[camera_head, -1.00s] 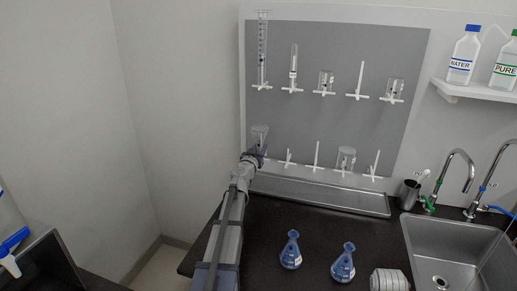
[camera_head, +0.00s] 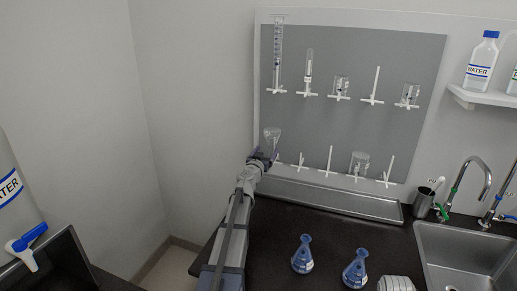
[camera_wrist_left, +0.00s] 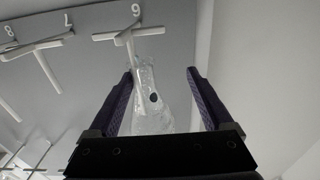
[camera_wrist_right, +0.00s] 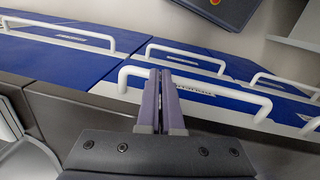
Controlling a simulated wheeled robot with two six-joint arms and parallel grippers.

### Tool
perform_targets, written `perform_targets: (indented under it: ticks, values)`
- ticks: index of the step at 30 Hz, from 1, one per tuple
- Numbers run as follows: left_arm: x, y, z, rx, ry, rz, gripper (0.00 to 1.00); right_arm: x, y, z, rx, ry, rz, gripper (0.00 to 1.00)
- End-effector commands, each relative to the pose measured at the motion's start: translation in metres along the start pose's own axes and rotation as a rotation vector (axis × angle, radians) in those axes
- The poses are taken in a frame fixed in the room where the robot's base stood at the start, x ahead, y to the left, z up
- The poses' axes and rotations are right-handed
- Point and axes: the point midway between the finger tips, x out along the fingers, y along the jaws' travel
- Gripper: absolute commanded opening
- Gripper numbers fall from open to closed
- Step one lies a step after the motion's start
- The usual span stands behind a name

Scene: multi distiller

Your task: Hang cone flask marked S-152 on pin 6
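A clear cone flask (camera_head: 272,136) is at the leftmost pin of the board's lower row, wide end up in the head view. The left wrist view shows the flask (camera_wrist_left: 153,98) against pin 6 (camera_wrist_left: 128,38), whose label appears upside down. Its marking is too small to read. My left gripper (camera_head: 263,154) is at the flask's lower end. Its fingers (camera_wrist_left: 163,95) are open on either side of the glass, with a clear gap on the right and the left finger close to it. My right gripper (camera_wrist_right: 160,98) is shut and empty, away from the board.
Other glassware, such as a beaker (camera_head: 360,163), hangs on the pegboard (camera_head: 350,120). A metal tray (camera_head: 330,200) runs below it. Two blue-filled flasks (camera_head: 302,255) (camera_head: 355,269) stand on the counter, left of the sink (camera_head: 455,250). Blue drawers with white handles (camera_wrist_right: 185,57) are near my right gripper.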

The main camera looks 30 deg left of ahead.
Motion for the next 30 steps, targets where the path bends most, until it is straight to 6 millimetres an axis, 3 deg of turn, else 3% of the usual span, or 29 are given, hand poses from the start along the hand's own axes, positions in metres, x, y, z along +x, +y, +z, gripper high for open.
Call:
perform_targets:
  ticks: [1, 20, 30]
  values:
    - [0.0, -0.005, 0.016, -0.001, 0.0, -0.011, 0.69, 0.016, -0.004, 0.001, -0.01, 0.0, -0.013, 0.46]
    - [0.0, -0.004, 0.016, -0.001, 0.001, -0.01, 0.69, 0.016, -0.004, 0.001, -0.009, 0.0, -0.013, 0.46]
    - [-0.019, -0.001, 0.01, -0.002, 0.004, -0.006, 0.69, 0.011, -0.003, 0.001, -0.006, -0.001, -0.011, 0.46]
